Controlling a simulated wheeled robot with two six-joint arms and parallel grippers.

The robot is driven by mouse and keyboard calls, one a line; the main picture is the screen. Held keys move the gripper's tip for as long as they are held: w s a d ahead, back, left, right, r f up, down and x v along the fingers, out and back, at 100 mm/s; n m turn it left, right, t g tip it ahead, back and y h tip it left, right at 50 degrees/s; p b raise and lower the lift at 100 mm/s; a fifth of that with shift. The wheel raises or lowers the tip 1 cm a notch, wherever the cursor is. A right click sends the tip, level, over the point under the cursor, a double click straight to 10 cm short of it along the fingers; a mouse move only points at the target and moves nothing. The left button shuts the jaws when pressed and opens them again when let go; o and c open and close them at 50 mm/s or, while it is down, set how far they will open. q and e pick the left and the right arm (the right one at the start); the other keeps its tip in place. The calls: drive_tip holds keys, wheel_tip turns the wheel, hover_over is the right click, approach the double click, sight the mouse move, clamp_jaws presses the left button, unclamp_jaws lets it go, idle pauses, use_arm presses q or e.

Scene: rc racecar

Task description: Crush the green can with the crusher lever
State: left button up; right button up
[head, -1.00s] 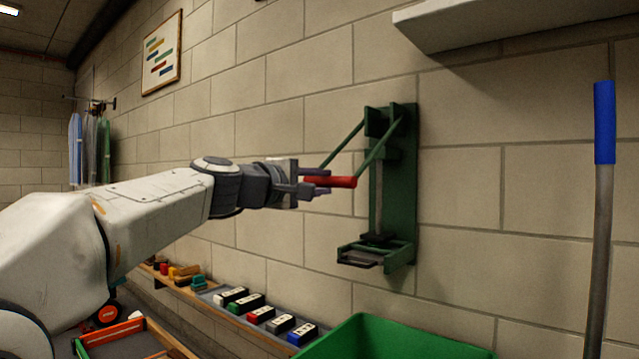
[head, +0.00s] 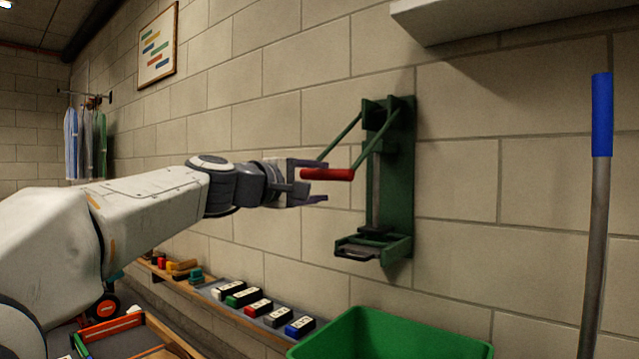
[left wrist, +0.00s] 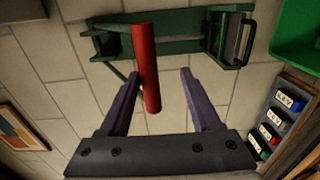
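The green crusher (head: 400,185) is fixed upright on the wall. Its two green lever arms slope down to a red handle (head: 328,174), which stands out from the wall. My left gripper (head: 318,182) is open at the handle, with one finger above it and one below. In the left wrist view the red handle (left wrist: 149,70) lies partly between the parted fingers (left wrist: 157,80), nearer the left one. The crusher's dark bottom tray (head: 357,250) shows no green can that I can make out. My right gripper is not in view.
A green bin (head: 390,335) stands below the crusher. Several labelled blocks (head: 256,306) lie on a low shelf. A blue-topped pole (head: 601,115) stands at right, and a white shelf (head: 500,20) juts out above.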

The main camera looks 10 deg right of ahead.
use_arm(q)
drive_tip(key=v, duration=1)
